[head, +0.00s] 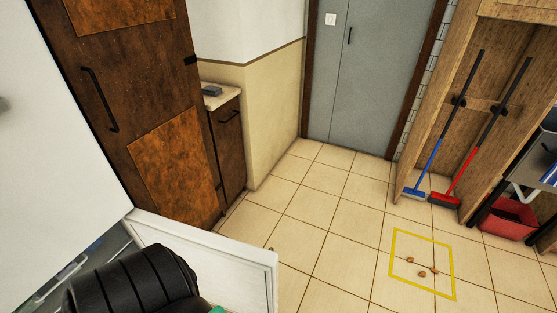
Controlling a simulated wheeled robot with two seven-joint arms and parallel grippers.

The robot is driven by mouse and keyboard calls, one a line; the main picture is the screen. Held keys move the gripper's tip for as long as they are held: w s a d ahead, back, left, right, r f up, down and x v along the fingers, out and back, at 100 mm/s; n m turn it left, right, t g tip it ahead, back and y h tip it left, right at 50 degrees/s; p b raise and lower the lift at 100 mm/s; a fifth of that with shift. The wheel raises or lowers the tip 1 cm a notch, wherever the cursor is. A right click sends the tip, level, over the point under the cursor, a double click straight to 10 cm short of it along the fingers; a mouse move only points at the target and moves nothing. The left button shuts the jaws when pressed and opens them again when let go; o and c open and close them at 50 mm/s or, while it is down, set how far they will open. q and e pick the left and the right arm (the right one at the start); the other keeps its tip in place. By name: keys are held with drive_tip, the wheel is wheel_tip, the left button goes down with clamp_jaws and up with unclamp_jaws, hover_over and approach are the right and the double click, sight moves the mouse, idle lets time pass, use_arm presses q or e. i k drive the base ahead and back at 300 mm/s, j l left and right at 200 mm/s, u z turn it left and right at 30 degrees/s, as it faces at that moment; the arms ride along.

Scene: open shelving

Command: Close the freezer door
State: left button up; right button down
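The white freezer door (225,262) stands open at the lower left of the head view, swung out from the white appliance (55,165). Its free end reaches toward the bottom middle of the picture. Part of the open freezer compartment (95,256) shows behind my black ribbed arm part, which covers much of the compartment and the near part of the door. I cannot tell whether my arm touches the door. Neither gripper's fingers are in view.
Brown wooden cabinets (130,90) and a small counter (216,97) stand behind the appliance. The tiled floor (320,230) is mostly clear. Small brown bits (421,272) lie inside a yellow floor outline (396,266). A blue broom (432,148), red broom (492,138) and red bin (508,220) stand at right.

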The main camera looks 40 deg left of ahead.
sight(238, 277)
drive_tip(key=i+l, duration=0.2)
drive_tip(key=i, duration=0.2)
drive_tip(key=i+l, duration=0.2)
drive_tip(key=i, duration=0.2)
drive_tip(key=i+l+z, duration=0.1)
drive_tip(key=i, duration=0.3)
drive_tip(key=i+u, duration=0.1)
drive_tip(key=u, duration=0.35)
drive_tip(key=i+u, duration=0.15)
drive_tip(key=u, duration=0.35)
drive_tip(key=i+l+u, duration=0.1)
drive_tip(key=u, duration=0.35)
drive_tip(key=i+l+u, duration=0.1)
drive_tip(key=u, duration=0.4)
drive_tip(key=l+u, duration=0.2)
drive_tip(key=u, duration=0.25)
drive_tip(key=i+l+u, duration=0.1)
drive_tip(key=u, duration=0.35)
drive_tip(key=i+l+u, duration=0.2)
drive_tip(key=u, duration=0.3)
drive_tip(key=i+l+u, duration=0.25)
drive_tip(key=u, duration=0.2)
drive_tip(key=i+l+u, duration=0.1)
drive_tip(key=l+u, duration=0.2)
drive_tip(key=u, duration=0.2)
drive_tip(key=l+u, duration=0.3)
drive_tip(key=u, duration=0.15)
drive_tip(key=i+l, duration=0.05)
